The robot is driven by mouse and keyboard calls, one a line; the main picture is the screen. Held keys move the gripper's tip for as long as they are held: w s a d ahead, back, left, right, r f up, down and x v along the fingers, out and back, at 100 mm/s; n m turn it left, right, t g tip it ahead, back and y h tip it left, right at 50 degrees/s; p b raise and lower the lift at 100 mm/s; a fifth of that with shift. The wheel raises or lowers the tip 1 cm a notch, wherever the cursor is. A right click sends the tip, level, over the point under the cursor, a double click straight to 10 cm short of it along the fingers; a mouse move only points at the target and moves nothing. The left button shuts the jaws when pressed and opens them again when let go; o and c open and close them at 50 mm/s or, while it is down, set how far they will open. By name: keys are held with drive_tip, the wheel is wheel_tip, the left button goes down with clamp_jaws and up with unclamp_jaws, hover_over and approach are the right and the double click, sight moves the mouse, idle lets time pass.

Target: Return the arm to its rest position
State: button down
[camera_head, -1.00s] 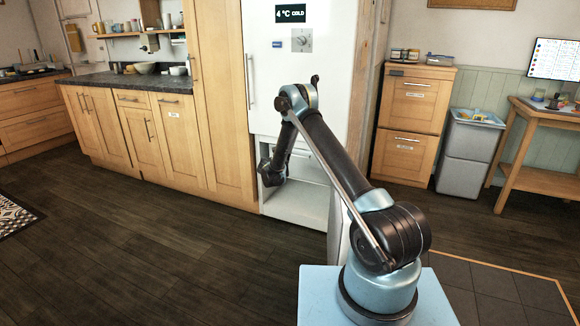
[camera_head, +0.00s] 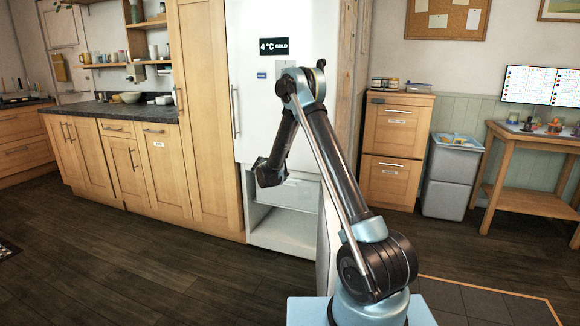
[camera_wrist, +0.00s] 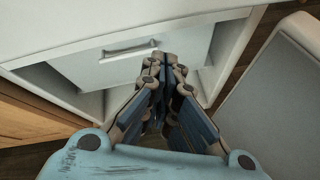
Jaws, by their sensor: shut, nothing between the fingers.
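My arm rises from its base in the head view, bends at a high elbow and hangs down toward the white fridge (camera_head: 262,110). My gripper shows in the wrist view (camera_wrist: 165,62), with its fingers shut together and nothing between them. In the head view the arm's end is dark and small, in front of the fridge's lower part, and the fingers are hard to make out. In the wrist view the fingertips overlap a white drawer (camera_wrist: 105,68) with a light handle; I cannot tell the gap between them.
The fridge's lower compartment is open, and its white lower door (camera_head: 324,245) stands out beside my arm; it also shows in the wrist view (camera_wrist: 275,100). Wooden cabinets (camera_head: 150,165) stand left. A grey bin (camera_head: 449,180) and a desk (camera_head: 530,200) stand right.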

drive_tip(key=s+d+r+m+g, duration=0.4)
drive_tip(key=s+d+r+m, duration=0.6)
drive_tip(key=s+d+r, duration=0.7)
drive_tip(key=s+d+m+g+y, duration=0.1)
drive_tip(key=s+d+m, duration=0.2)
drive_tip(key=s, duration=0.7)
drive_tip(key=s+d+m+g+y, duration=0.1)
drive_tip(key=s+d+m, duration=0.15)
drive_tip(key=s, duration=0.75)
drive_tip(key=s+f+m+g+y, duration=0.1)
drive_tip(key=s+f+m, duration=0.1)
drive_tip(key=s, duration=0.7)
drive_tip(key=s+f+m+y, duration=0.1)
drive_tip(key=s+f+m, duration=0.2)
drive_tip(key=s, duration=0.6)
drive_tip(key=s+f+m+g+y, duration=0.1)
drive_tip(key=s+f+m, duration=0.2)
drive_tip(key=s+m, duration=0.3)
drive_tip(key=s, duration=0.3)
drive_tip(key=shift+f+g, duration=0.15)
drive_tip(key=shift+g, duration=0.15)
